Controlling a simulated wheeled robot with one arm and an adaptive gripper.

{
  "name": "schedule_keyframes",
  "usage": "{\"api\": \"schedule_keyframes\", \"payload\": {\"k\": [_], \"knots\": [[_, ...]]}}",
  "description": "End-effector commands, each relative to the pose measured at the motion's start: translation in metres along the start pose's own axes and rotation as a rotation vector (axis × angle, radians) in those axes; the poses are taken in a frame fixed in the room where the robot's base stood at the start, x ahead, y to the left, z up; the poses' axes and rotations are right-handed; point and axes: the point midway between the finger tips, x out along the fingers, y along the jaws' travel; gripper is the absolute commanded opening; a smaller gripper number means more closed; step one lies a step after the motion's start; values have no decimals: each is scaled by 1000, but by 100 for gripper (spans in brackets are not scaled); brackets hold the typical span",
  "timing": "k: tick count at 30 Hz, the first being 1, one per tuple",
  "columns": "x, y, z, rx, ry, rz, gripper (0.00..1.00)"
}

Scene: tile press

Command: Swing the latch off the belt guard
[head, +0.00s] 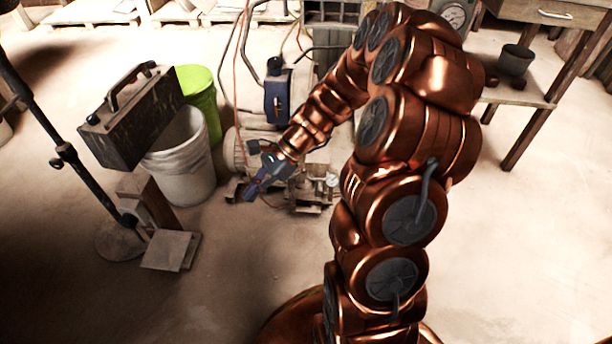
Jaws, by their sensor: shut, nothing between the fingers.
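My gripper (252,190) is at the end of my copper arm, low at the middle of the head view. My arm hides part of the machine area.
A white bucket (180,165), a green bin (203,95) and a dark toolbox (130,115) stand to the left. A black stand (65,155) is further left. A wooden table (545,95) with a dark pot is at the right.

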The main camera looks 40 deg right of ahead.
Motion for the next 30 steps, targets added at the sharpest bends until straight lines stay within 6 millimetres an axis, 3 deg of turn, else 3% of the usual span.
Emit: {"api": "schedule_keyframes", "payload": {"k": [3,10,14,21,25,30], "knots": [[-11,-25,-36,207,-49,-101,0],[-35,-56,-122,619,-146,-290,0],[-49,-61,-180,859,-206,-394,0],[-69,-44,-277,1238,-300,-551,0],[-73,-32,-308,1355,-332,-597,0],[-73,-28,-323,1411,-347,-619,0]]}}
